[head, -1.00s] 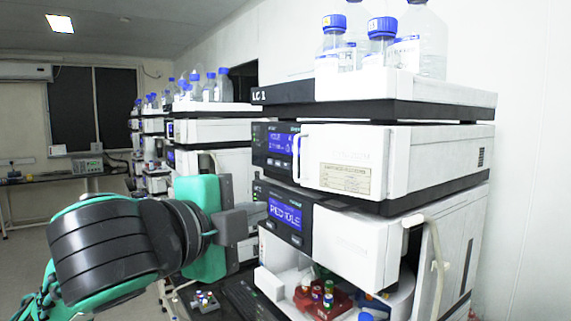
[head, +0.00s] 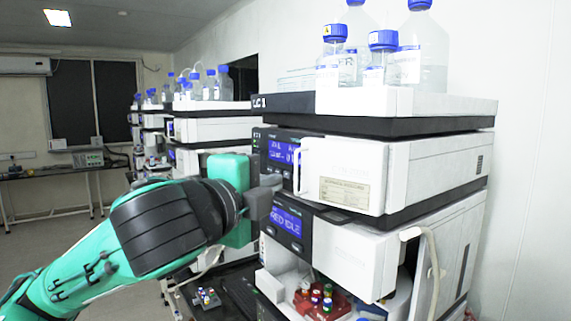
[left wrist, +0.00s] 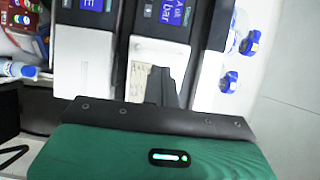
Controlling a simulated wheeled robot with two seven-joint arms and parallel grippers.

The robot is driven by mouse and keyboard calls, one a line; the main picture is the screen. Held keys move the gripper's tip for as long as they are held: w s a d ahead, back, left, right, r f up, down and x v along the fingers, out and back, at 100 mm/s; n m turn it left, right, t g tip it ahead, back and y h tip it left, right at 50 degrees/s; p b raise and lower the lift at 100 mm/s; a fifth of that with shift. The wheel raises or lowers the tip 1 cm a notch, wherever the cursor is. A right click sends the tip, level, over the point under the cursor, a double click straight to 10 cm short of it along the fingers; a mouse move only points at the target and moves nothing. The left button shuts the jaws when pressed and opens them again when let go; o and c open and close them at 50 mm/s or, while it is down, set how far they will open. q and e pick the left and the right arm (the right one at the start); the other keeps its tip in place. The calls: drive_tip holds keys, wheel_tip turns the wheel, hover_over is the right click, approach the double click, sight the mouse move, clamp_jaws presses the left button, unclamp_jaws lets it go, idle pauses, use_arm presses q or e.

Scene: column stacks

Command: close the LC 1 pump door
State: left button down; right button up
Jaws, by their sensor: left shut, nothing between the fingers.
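The LC 1 pump door (head: 342,172) is the white panel with a cream label and a white handle (head: 297,172), beside the pump's blue display (head: 280,151). It also shows in the left wrist view (left wrist: 142,52). I cannot tell how far it stands from its closed position. My left gripper (head: 272,188) is shut and empty, at the front of the stack by the pump's lower left. In the left wrist view its dark fingers (left wrist: 162,86) overlap the labelled panel. I cannot tell whether they touch it. My right gripper is not in view.
Blue-capped bottles (head: 383,56) stand in a white tray (head: 400,99) on top of the stack. Below the pump is a module with a second display (head: 287,219). Lower down, vials in a red rack (head: 325,302) sit in an open bay. A white tube (head: 432,262) hangs at right.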

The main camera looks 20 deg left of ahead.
sight(335, 176)
use_arm(q)
drive_tip(key=p+x, duration=0.2)
drive_tip(key=x, duration=0.3)
drive_tip(key=shift+w, duration=0.1)
drive_tip(key=x, duration=0.4)
drive_tip(key=shift+a, duration=0.3)
drive_tip(key=shift+w, duration=0.1)
